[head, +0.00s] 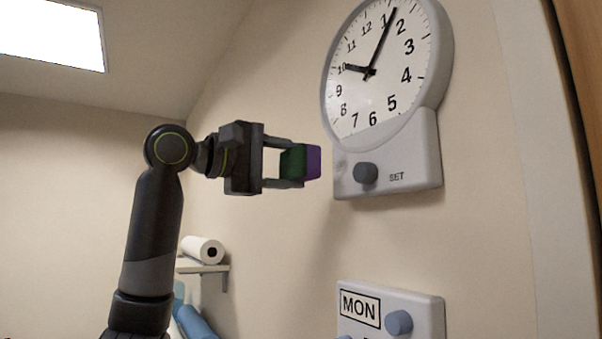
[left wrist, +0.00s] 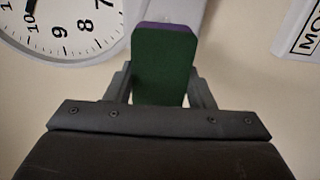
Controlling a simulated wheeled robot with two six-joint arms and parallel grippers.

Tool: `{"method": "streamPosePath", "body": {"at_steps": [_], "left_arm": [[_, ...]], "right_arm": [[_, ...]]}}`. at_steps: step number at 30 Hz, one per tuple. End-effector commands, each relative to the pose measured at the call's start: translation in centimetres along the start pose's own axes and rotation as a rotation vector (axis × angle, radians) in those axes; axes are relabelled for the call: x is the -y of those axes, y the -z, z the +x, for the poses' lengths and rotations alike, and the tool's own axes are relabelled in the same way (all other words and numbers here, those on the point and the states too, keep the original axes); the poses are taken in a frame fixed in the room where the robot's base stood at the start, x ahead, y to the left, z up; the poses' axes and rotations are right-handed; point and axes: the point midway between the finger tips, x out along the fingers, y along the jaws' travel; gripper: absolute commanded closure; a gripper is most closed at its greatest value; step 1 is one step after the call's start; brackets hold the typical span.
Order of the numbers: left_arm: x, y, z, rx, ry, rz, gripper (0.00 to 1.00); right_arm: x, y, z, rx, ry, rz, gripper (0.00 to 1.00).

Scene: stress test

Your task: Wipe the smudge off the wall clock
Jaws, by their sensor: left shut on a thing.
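The wall clock (head: 377,105) hangs at the upper right in the head view, a round white dial above a grey panel with a dark knob and the word SET. Its dial also shows at the upper left of the left wrist view (left wrist: 62,25). I cannot make out a distinct smudge on it. My left gripper (head: 290,163) is shut on a green and purple block (head: 300,162), perhaps a sponge or eraser. It holds the block left of the clock's lower panel; I cannot tell whether they touch. The block fills the middle of the left wrist view (left wrist: 162,65). My right gripper is not in view.
A panel marked MON (head: 425,310) with a blue knob is on the wall below the clock. A small shelf (head: 205,267) with a white paper roll (head: 202,249) is at the lower left. A wooden edge (head: 580,80) stands at the far right.

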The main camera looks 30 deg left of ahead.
Motion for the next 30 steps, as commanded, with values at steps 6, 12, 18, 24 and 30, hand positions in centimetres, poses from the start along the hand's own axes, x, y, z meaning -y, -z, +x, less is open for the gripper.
{"method": "streamPosePath", "body": {"at_steps": [6,12,18,24,30], "left_arm": [[0.0,0.0,-0.4,0.0,0.001,0.0,0.69],[0.0,0.0,-0.5,-0.001,0.0,0.0,0.69],[0.2,0.0,-1.8,-0.002,-0.001,0.0,0.69],[0.1,0.0,-3.3,-0.001,0.0,0.0,0.69],[0.0,0.0,-3.4,0.0,0.001,0.0,0.69]], "right_arm": [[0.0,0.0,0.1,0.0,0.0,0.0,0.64],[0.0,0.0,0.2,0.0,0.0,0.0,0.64],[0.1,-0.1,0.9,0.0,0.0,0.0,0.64],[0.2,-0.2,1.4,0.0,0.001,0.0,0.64],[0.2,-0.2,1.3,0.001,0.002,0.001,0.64]]}}
